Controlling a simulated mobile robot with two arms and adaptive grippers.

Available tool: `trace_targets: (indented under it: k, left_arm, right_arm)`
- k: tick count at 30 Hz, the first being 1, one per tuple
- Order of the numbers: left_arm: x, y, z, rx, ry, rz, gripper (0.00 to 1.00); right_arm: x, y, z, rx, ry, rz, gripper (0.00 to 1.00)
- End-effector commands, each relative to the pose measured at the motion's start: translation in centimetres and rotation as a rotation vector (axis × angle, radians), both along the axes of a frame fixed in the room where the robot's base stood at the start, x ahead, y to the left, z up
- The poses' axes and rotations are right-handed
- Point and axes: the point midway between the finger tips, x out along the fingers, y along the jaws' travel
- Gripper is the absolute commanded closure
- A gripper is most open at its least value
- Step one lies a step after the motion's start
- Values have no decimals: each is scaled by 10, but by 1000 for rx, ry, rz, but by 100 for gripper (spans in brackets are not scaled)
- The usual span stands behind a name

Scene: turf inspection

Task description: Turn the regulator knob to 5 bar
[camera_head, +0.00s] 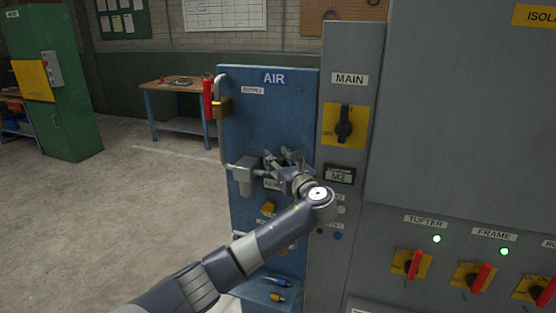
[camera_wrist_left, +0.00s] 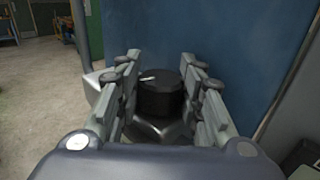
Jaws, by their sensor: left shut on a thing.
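The regulator knob (camera_wrist_left: 160,92) is a round black knob with a white pointer mark on its top, in the middle of the left wrist view. It sits on a grey regulator body, which shows at the blue air panel (camera_head: 265,130) in the head view. My left gripper (camera_head: 284,160) is at the regulator, and its fingers (camera_wrist_left: 160,88) stand on both sides of the knob, shut on it. In the head view the gripper hides the knob. I cannot read any pressure value. My right gripper is not in view.
The grey cabinet (camera_head: 345,60) with a black main switch (camera_head: 345,123) stands close on the right. Red-handled switches (camera_head: 415,264) are lower right. Open floor (camera_head: 120,215) lies left.

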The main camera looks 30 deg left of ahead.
Motion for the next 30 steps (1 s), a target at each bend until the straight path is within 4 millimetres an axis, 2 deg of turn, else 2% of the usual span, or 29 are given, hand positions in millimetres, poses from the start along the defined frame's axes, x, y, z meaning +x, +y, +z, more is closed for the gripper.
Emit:
trace_targets:
  k: [2, 3, 5, 17, 20, 30]
  left_arm:
    - [0, 0, 0, -1, -1, -1, 89]
    - [0, 0, 0, -1, -1, -1, 56]
    - [0, 0, 0, -1, -1, -1, 44]
    - [-2, -4, 0, -1, 1, -2, 44]
    - [-8, -14, 0, 0, 0, -4, 44]
    - [-47, -73, -1, -1, 0, -5, 44]
  right_arm:
    - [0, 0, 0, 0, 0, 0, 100]
    - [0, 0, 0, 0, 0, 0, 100]
    - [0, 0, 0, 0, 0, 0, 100]
    - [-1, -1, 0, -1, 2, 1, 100]
    - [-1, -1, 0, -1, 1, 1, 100]
    - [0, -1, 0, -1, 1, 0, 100]
